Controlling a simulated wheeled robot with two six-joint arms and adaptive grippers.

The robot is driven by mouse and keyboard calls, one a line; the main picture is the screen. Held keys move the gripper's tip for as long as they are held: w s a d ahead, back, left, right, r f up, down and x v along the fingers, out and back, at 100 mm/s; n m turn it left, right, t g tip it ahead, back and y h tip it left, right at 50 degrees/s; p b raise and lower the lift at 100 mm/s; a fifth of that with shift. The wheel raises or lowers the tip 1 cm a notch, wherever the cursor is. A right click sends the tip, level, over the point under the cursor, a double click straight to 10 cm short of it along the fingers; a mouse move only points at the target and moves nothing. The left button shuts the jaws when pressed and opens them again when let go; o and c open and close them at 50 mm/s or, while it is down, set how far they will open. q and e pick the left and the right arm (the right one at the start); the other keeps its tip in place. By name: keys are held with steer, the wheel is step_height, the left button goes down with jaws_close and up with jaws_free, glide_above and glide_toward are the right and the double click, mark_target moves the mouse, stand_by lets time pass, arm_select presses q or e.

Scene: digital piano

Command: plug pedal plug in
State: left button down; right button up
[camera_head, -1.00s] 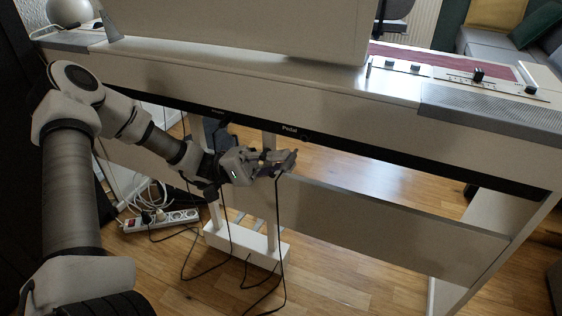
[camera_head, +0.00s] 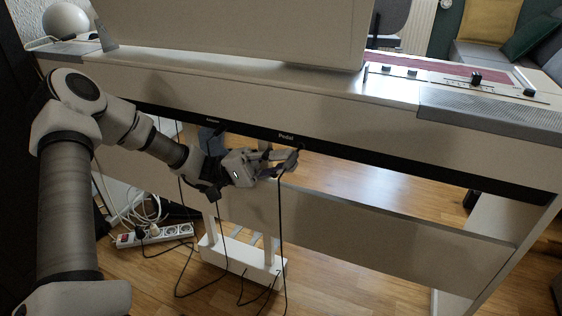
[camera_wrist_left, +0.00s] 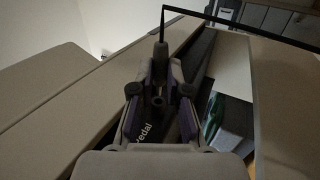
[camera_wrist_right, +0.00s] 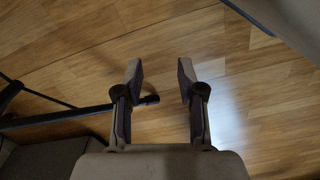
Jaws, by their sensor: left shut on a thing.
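My left gripper (camera_head: 290,159) is shut on the dark pedal plug (camera_wrist_left: 160,55), just under the piano's black underside strip. The plug's thin black cable (camera_head: 281,220) hangs down from the fingers and arcs away to the right in the left wrist view. The white "Pedal" label (camera_head: 286,136) is on the strip, with a small dark socket (camera_head: 301,146) right of it, beside my fingertips. The label also shows in the left wrist view (camera_wrist_left: 143,133). The plug's tip is hidden; I cannot tell whether it touches the socket. My right gripper (camera_wrist_right: 160,72) is open and empty above the floor.
The white pedal unit (camera_head: 240,262) stands on the floor below, with black cables around it. A power strip (camera_head: 155,235) with plugs lies to its left. The piano's lower crossboard (camera_head: 400,222) spans the space behind and right of my left gripper.

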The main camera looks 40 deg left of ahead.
arm_select(q)
steer(key=shift+w+a+b, duration=0.15)
steer(key=shift+w+b, duration=0.55)
steer(key=shift+b, duration=0.05)
steer(key=shift+w+a+b, duration=0.15)
steer(key=shift+w+b, duration=0.55)
steer(key=shift+b, duration=0.05)
steer(key=c, duration=1.1)
jaws_free()
steer(key=shift+v, duration=2.45)
steer(key=shift+a, duration=0.1)
